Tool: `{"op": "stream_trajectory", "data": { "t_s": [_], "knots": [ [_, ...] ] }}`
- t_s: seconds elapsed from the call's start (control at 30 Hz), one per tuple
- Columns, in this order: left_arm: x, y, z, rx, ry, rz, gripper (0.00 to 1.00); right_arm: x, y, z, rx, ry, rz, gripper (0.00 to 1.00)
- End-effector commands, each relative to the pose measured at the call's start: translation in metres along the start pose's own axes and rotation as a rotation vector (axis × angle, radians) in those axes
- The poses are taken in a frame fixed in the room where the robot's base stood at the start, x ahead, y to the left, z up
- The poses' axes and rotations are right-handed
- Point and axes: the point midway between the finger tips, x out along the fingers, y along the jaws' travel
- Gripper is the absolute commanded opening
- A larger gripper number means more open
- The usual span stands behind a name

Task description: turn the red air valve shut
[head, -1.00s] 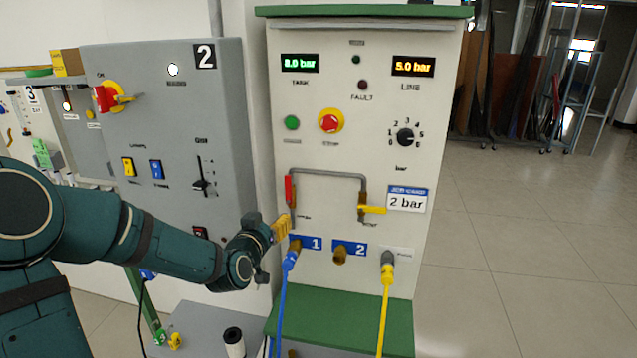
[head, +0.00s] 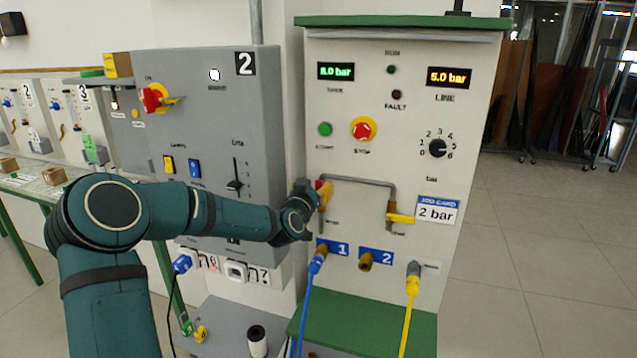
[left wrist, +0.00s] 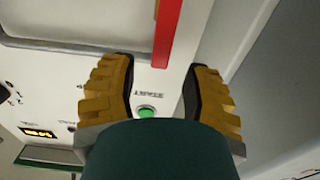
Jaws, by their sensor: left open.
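The red air valve handle (head: 327,191) stands upright along the left leg of the grey pipe on the white panel. My left gripper (head: 322,186) is right at it and partly hides it in the head view. In the left wrist view the red handle (left wrist: 166,32) lies between the lines of the two yellow fingers of the open left gripper (left wrist: 158,75). It reaches in from the top edge, with gaps on both sides. I cannot tell how deep it sits between the fingertips. My right gripper is out of view.
A yellow valve handle (head: 401,218) points sideways on the pipe's right leg. A blue hose (head: 308,290) and a yellow hose (head: 408,310) hang below. The red stop button (head: 363,129) sits above the pipe. The grey panel (head: 262,120) is to the left.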

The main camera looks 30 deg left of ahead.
Motion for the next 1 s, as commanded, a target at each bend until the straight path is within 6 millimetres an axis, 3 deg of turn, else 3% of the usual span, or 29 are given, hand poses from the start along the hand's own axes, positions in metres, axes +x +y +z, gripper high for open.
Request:
{"op": "stream_trajectory", "data": {
  "t_s": [0.23,0.63,0.77,0.8,1.0],
  "knots": [
    [0.026,0.0,0.0,-0.001,0.0,0.0,0.48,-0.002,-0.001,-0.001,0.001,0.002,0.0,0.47],
    [0.031,0.0,0.0,-0.001,-0.001,0.001,0.51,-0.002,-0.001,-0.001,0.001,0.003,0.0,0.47],
    [0.031,0.0,0.0,0.0,-0.001,0.0,0.05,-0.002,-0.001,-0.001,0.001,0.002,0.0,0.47],
    [0.031,0.0,0.0,0.0,-0.001,0.0,0.0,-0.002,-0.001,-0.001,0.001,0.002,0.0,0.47],
    [0.031,0.0,0.0,0.0,-0.001,0.0,0.0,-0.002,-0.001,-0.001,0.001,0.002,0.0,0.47]
  ]
}}
